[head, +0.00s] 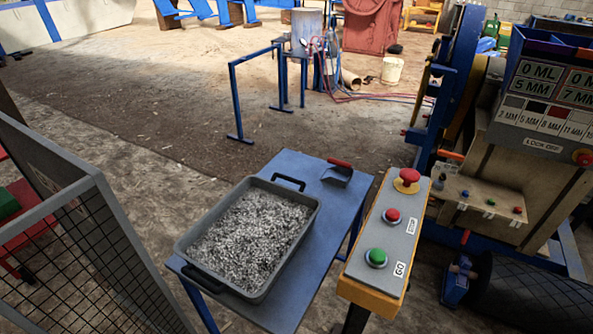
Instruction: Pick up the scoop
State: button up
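The scoop (337,176) lies on the far right part of a blue table (338,215). It has a dark grey pan and a red handle (340,162) that points to the back left. Nothing touches it, and its pan looks empty. A grey tray (184,246) full of grey gravel (250,232) stands on the same table, to the left of and nearer than the scoop. My gripper is not in view.
A control box (385,235) with red and green buttons stands close to the table's right side. A mesh guard (85,230) is at the left. The crusher machine (510,140) and a tyre (530,295) are at the right. Open floor lies behind the table.

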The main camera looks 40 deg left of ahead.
aim_at(340, 175)
jog(key=k+j+u, duration=0.1)
jog(key=u, duration=0.4)
jog(key=j+u, duration=0.15)
jog(key=u, duration=0.3)
